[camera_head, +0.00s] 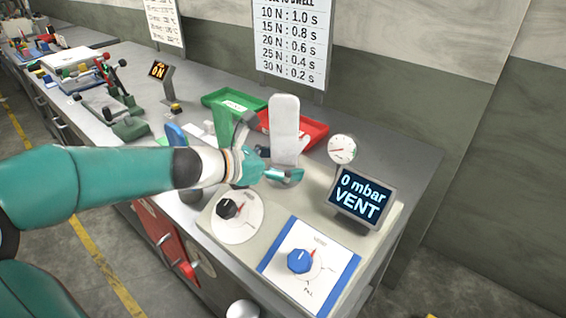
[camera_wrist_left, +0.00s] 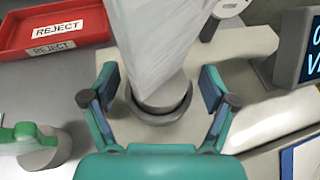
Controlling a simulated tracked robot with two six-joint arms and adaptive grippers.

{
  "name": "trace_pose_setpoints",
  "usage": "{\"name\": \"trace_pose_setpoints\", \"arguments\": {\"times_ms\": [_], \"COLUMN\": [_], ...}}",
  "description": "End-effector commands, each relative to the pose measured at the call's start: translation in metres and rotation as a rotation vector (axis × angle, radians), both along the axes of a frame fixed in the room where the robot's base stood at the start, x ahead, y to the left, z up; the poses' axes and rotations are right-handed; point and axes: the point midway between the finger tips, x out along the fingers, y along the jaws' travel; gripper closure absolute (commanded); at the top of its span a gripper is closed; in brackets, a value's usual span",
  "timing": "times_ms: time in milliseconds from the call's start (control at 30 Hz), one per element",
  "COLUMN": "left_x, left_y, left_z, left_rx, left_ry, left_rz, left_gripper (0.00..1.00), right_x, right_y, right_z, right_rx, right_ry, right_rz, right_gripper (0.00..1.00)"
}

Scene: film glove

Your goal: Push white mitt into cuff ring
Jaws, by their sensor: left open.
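The white mitt (camera_head: 285,122) stands upright, broad and pale, with its lower end at the grey cuff ring (camera_head: 290,179). In the left wrist view the mitt (camera_wrist_left: 165,35) narrows down into the round cuff ring (camera_wrist_left: 160,116); how deep it sits cannot be told. My left gripper (camera_head: 279,165) is at the base of the mitt. In the left wrist view its open fingers (camera_wrist_left: 159,82) stand on either side of the mitt's lower end, with visible gaps. My right gripper is not in view.
A red REJECT tray (camera_wrist_left: 55,30) and a green tray (camera_head: 233,101) lie behind. The display (camera_head: 362,198) reads 0 mbar VENT. A black knob (camera_head: 229,209), a blue knob (camera_head: 300,261) and a gauge (camera_head: 342,149) are close by. A green upright piece (camera_head: 222,125) stands left.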

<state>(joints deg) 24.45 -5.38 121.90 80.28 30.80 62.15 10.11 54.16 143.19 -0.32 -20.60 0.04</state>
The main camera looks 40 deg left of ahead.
Motion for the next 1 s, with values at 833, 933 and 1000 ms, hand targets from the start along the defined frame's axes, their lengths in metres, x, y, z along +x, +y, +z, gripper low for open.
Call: {"name": "trace_pose_setpoints", "arguments": {"times_ms": [833,933,1000], "left_x": [-0.103,-0.104,-0.104], "left_y": [0.036,0.036,0.036], "left_z": [0.044,0.044,0.044], "left_rx": [0.002,0.001,0.001], "left_ry": [0.000,0.001,0.001], "left_rz": [0.004,0.001,0.001], "left_gripper": [0.15,0.15,0.15], "right_x": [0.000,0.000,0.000], "right_y": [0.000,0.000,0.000], "right_z": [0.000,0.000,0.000], "right_rx": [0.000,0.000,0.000], "right_ry": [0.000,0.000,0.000], "right_rz": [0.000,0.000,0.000], "right_gripper": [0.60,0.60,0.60]}}
